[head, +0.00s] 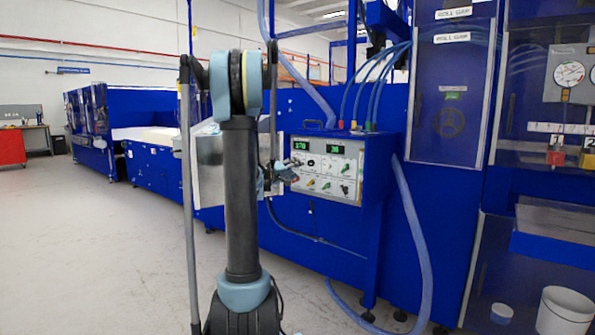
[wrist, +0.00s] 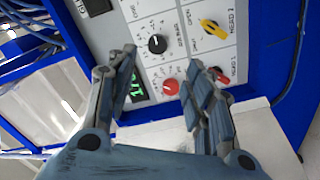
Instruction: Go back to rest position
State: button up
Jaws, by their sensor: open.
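My gripper (head: 284,169) is in front of the left part of a grey control panel (head: 328,187) on a blue machine, and my arm rises in the middle of the head view. In the wrist view my gripper (wrist: 160,78) is open, its two fingers apart with nothing between them. Beyond the fingers are a black knob (wrist: 157,44), a red knob (wrist: 170,87), a yellow knob (wrist: 209,26) and a second red knob (wrist: 222,75) partly hidden by the right finger. A lit green display (wrist: 138,87) shows beside the left finger. I cannot tell whether a finger touches the panel.
Blue hoses (head: 412,235) hang right of the panel. Roll-gap cabinets (head: 450,100) stand further right, with a white bin (head: 564,311) on the floor. A long blue conveyor (head: 150,162) runs to the back left. The grey floor (head: 90,260) at the left is clear.

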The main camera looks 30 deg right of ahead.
jog(key=shift+s+a, duration=0.1)
jog(key=shift+a, duration=0.25)
dwell(0.3)
jog(key=s+a+f+g+y, duration=0.1)
jog(key=s+a+f+y, duration=0.4)
jog(key=s+a, duration=0.7)
jog(key=s+a+f+n+g+y, duration=0.1)
jog(key=s+a+f+g+y, duration=0.1)
jog(key=s+a+f+y, duration=0.4)
jog(key=s+a+f+g+y, duration=0.1)
jog(key=s+a+f+y, duration=0.4)
jog(key=s+a+f, duration=0.7)
jog(key=s+a, duration=0.7)
jog(key=a, duration=0.4)
jog(key=shift+s+a+n+g+y, duration=0.15)
jog(key=shift+s+n+g+y, duration=0.15)
jog(key=shift+g, duration=0.1)
